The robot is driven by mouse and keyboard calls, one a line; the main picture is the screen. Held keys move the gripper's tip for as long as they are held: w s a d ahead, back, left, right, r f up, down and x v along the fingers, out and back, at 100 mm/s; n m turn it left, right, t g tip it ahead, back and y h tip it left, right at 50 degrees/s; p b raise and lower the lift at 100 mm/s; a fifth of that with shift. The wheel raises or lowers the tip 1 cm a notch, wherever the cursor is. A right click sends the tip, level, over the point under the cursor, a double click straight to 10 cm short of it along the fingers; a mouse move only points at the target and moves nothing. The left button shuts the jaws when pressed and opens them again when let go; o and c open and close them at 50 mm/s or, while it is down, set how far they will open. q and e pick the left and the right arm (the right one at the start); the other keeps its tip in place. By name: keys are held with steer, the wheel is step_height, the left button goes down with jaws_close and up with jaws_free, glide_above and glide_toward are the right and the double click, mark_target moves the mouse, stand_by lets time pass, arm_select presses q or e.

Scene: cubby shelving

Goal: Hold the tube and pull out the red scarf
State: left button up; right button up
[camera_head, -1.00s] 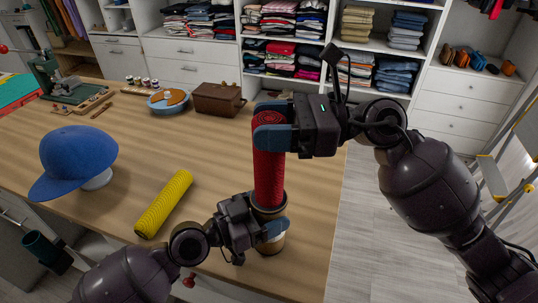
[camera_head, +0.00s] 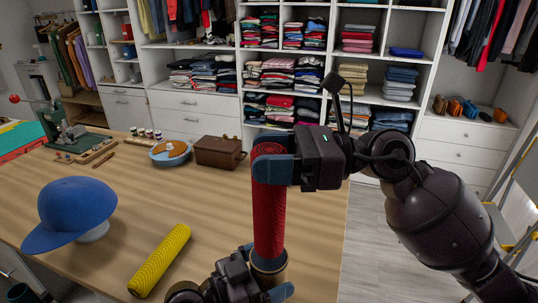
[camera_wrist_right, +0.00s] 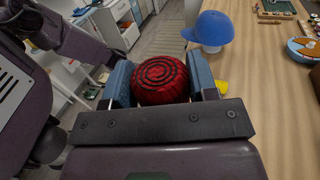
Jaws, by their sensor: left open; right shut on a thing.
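The red scarf (camera_head: 269,215) is a tall upright roll with a spiral top, which also shows in the right wrist view (camera_wrist_right: 160,80). My right gripper (camera_head: 272,168) is shut on its upper end, with a blue finger on each side. The scarf's lower end sits in the brown tube (camera_head: 268,264), which stands upright near the front of the table. Only the tube's upper part shows; its base is cut off by the frame. My left gripper (camera_head: 266,275) is open, with its blue fingers around the tube.
A yellow ribbed roll (camera_head: 160,261) lies left of the tube. A blue cap (camera_head: 70,212) on a stand is farther left. A brown basket (camera_head: 219,152) and a blue round dish (camera_head: 170,153) are at the table's back. The table middle is clear.

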arm_select(q)
steer(key=shift+a, duration=0.1)
steer(key=v, duration=1.2)
stand_by(0.4)
